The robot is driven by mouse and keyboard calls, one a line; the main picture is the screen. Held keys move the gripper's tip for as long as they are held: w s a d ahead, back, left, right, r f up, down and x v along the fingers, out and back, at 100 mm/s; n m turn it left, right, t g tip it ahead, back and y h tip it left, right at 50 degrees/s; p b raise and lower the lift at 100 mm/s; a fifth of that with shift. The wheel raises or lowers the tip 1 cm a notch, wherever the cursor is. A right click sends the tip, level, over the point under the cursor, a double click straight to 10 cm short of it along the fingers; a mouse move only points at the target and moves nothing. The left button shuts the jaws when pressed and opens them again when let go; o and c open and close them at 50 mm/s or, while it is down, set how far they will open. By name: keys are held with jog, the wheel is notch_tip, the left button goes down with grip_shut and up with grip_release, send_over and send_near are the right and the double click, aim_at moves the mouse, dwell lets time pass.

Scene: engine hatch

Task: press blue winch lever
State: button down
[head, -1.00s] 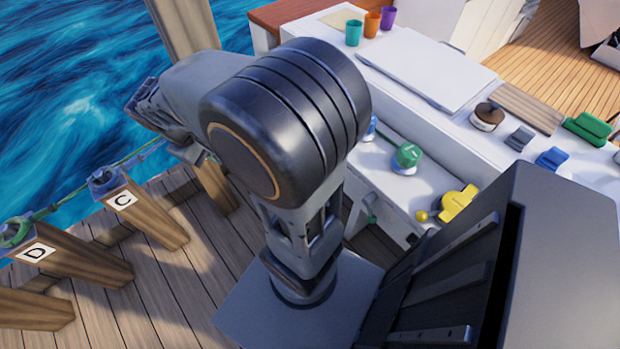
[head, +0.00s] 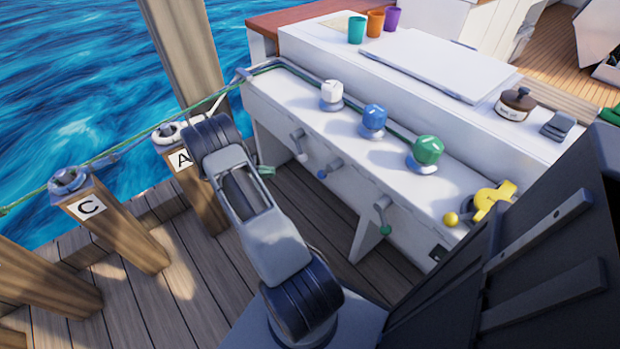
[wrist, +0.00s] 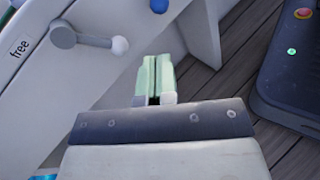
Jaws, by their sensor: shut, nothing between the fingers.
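The blue winch (head: 374,118) stands on the white bench between the white and green winches. Its lever (head: 334,164) is on the bench front below it, ending in a small blue knob (head: 321,174). A blue knob (wrist: 159,5) is cut by the top edge of the wrist view. My gripper (head: 265,170) is left of the levers, near the bench's front, mostly behind my arm. In the wrist view my gripper (wrist: 157,65) has its pale green fingers together and empty, apart from the knobs.
The green lever (head: 384,215) is farther right. Posts (head: 110,222) with a rope stand left.

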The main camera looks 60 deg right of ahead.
dwell(0.3)
jog(key=b, duration=0.3)
send_near(325, 172)
jog(key=s+d+f, duration=0.2)
jog(key=d+f, duration=0.2)
jog(key=d, duration=0.1)
jog(key=shift+s+f, duration=0.35)
jog(key=shift+s, duration=0.05)
